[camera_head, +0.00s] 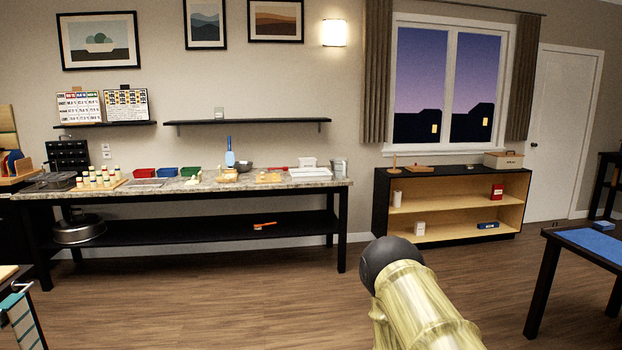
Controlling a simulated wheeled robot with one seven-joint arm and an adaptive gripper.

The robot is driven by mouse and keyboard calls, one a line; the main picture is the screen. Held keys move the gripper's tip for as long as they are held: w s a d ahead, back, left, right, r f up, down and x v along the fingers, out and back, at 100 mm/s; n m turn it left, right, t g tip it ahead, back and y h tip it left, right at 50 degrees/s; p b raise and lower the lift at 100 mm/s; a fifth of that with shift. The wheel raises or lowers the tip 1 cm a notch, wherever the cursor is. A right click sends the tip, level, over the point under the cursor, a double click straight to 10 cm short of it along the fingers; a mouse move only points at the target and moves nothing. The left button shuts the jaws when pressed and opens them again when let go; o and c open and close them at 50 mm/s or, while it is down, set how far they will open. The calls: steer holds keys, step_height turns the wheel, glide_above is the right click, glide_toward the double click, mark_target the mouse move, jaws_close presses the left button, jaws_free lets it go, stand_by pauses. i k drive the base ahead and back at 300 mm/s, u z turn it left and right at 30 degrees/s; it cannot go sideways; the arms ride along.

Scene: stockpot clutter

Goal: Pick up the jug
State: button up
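A grey metal vessel (338,168) stands upright at the right end of the long counter (215,187). It may be the jug, but it is too small to tell for sure. A small pale vessel (219,113) stands on the black wall shelf above; its kind is unclear. My arm, yellowish with a dark rounded part, shows at the bottom right. It is well apart from the counter, with floor between. My gripper's fingers do not show.
White containers (308,163), a dark bowl (240,166), coloured bins (167,173) and several small bottles (96,180) crowd the counter. A large pot (79,229) sits on its lower shelf. A low bookcase (380,205) and a blue-topped table (590,241) stand right. The middle floor is clear.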

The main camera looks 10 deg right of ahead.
mark_target(341, 165)
steer(key=u, duration=0.25)
steer(key=i, duration=1.3)
steer(key=u, duration=0.3)
steer(key=i, duration=1.7)
steer(key=z, duration=0.25)
steer(key=i, duration=1.65)
steer(key=z, duration=0.45)
